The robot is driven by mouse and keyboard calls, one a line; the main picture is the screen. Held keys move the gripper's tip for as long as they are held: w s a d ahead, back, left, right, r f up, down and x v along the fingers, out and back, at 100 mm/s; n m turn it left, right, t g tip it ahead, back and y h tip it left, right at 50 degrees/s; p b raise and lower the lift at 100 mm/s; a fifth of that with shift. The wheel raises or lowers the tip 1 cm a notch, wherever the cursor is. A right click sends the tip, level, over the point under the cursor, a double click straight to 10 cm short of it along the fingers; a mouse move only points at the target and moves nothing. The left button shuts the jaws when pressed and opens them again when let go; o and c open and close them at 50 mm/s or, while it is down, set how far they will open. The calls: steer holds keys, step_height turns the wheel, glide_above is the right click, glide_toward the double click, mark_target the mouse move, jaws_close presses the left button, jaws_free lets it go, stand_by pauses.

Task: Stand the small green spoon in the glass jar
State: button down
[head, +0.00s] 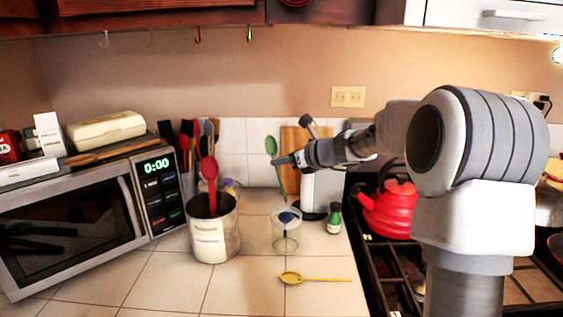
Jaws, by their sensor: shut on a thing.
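The small green spoon (271,147) is upright with its bowl at the top, slightly tilted. My gripper (282,161) reaches in from the right and is shut on the spoon just below its bowl. The glass jar (286,238) stands on the tiled counter below the gripper. It is clear, with something dark blue showing at its mouth. The spoon's handle runs down toward the jar's mouth; I cannot tell whether its lower end is inside the rim or behind it.
A metal canister (213,236) with a red spoon stands left of the jar. A yellow spoon (315,279) lies in front. A small green bottle (334,219) stands right of the jar, near the stove with a red kettle (391,209). A microwave (75,220) fills the left.

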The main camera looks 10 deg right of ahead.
mark_target(285, 195)
step_height(285, 195, down, 3)
steer(key=shift+f+b, duration=0.15)
steer(key=shift+b, duration=1.1)
steer(key=shift+s+d+f+b, duration=0.2)
steer(key=shift+s+f+b, duration=0.1)
steer(key=shift+f+b, duration=0.8)
steer(key=shift+s+d+f+b, duration=0.2)
steer(key=shift+s+f+b, duration=0.05)
steer(key=shift+f+b, duration=0.8)
steer(key=shift+s+d+f+b, duration=0.2)
steer(key=shift+s+f+b, duration=0.1)
steer(key=shift+f+b, duration=0.75)
steer(key=shift+f, duration=0.1)
steer(key=c, duration=0.9)
jaws_free()
steer(key=p+v, duration=0.2)
steer(key=v, duration=1.5)
steer(key=shift+s+p, duration=0.2)
steer(key=shift+p, duration=0.2)
steer(key=shift+d, duration=0.1)
